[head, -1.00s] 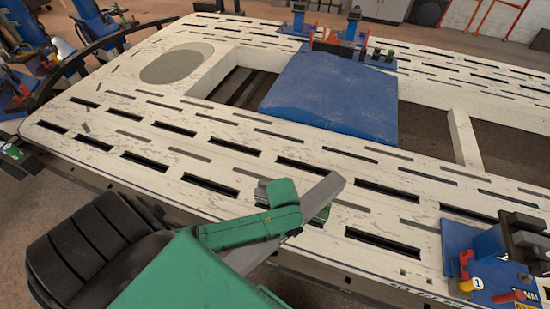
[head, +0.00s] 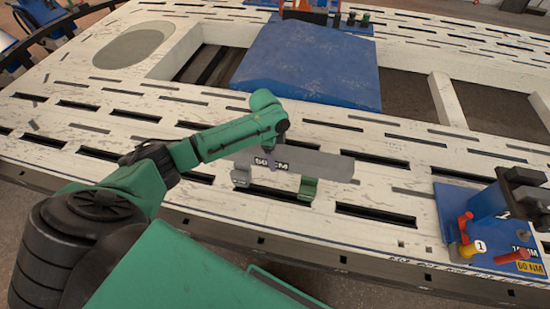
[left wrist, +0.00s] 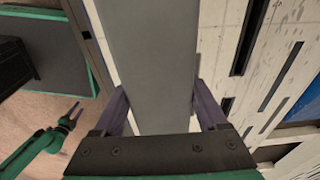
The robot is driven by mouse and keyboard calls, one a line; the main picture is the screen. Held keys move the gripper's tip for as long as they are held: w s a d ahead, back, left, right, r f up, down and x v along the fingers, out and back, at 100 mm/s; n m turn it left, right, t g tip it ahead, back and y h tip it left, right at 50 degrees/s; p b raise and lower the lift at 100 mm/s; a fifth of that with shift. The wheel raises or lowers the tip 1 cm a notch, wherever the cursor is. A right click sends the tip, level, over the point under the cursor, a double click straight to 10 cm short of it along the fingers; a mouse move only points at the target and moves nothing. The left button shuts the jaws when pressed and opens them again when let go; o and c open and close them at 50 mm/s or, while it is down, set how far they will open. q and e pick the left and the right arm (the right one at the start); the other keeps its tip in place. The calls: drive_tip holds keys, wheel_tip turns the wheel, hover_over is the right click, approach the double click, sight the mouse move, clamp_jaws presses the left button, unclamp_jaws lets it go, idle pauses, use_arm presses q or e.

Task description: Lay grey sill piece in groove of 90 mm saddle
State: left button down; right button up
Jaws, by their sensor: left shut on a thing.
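The grey sill piece (head: 325,165) is a long flat bar marked "50 CM". My left gripper (head: 271,163) is shut on it near its middle and holds it over the near side of the white bench. In the left wrist view the bar (left wrist: 150,65) runs between the two purple fingers. A green saddle (head: 308,188) shows below the bar's right half, and a grey saddle (head: 241,177) below its left end. No size mark on either is readable. I cannot tell whether the bar touches them. My right gripper (left wrist: 75,114) appears small in the left wrist view, open and empty, off the bench.
The white slotted bench top (head: 110,118) is mostly clear around the bar. A raised blue panel (head: 310,65) lies behind it, beside rectangular openings. A blue fixture plate (head: 455,205) with red and yellow-tipped pins stands at the right.

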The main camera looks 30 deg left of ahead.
use_arm(q)
drive_tip(key=shift+w+r+p, duration=0.15)
drive_tip(key=shift+r+p, duration=0.05)
drive_tip(key=shift+p, duration=0.4)
drive_tip(key=shift+f+b, duration=0.5)
drive_tip(key=shift+f, duration=0.1)
wheel_tip(320, 180, down, 5)
drive_tip(key=b, duration=0.2)
drive_tip(key=shift+b, duration=0.4)
drive_tip(key=shift+f, duration=0.7)
drive_tip(key=shift+f+b, duration=0.45)
drive_tip(key=shift+f, duration=0.05)
use_arm(e)
drive_tip(key=w+f, duration=0.2)
drive_tip(key=shift+w+a+f, duration=0.2)
drive_tip(key=shift+w+a, duration=0.1)
drive_tip(key=shift+w, duration=0.1)
